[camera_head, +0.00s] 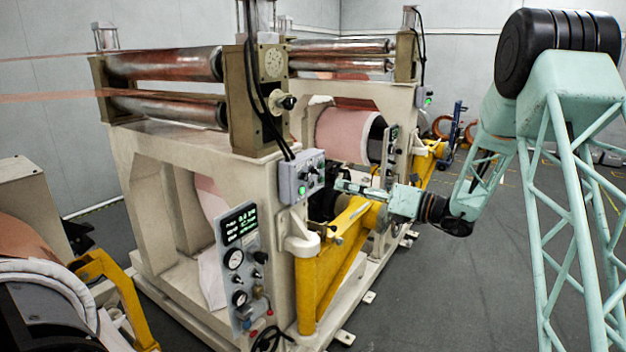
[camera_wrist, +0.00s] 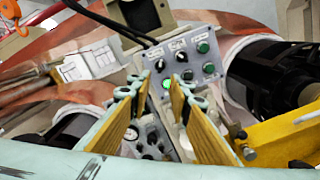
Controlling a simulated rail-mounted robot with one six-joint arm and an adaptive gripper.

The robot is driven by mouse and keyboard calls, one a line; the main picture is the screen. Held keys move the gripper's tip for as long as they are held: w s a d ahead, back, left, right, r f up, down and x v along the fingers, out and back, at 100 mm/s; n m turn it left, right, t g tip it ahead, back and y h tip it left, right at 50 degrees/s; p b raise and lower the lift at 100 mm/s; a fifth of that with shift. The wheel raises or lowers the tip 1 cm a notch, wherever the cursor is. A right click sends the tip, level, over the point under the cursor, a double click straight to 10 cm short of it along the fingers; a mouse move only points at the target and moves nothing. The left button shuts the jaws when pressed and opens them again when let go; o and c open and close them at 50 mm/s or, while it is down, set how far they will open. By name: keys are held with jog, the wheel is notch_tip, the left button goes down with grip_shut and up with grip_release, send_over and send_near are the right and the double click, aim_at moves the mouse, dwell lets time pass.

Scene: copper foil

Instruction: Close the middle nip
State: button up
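A nip with an upper metal roller (camera_head: 165,64) and a lower metal roller (camera_head: 170,108) sits on the nearer machine frame; a gap shows between the rollers. A grey control box (camera_head: 302,178) with knobs and a lit green button is fixed to that frame's right side. In the wrist view a grey control box (camera_wrist: 208,66) with black knobs and green buttons lies beyond my fingertips. My gripper (camera_wrist: 161,84) is open and empty, its two yellow-padded fingers apart. In the head view my gripper (camera_head: 342,186) points left toward the control box, a short way to its right.
A gauge panel (camera_head: 240,255) hangs below the box. A yellow arm (camera_head: 330,255) runs just below my gripper. A second roller stand (camera_head: 345,47) and a copper foil roll (camera_head: 345,133) are behind. The grey floor (camera_head: 450,290) at right is mostly clear.

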aim_at(306, 176)
jog(key=p+x, duration=0.2)
jog(key=x, duration=1)
jog(key=shift+a, duration=0.25)
grip_shut()
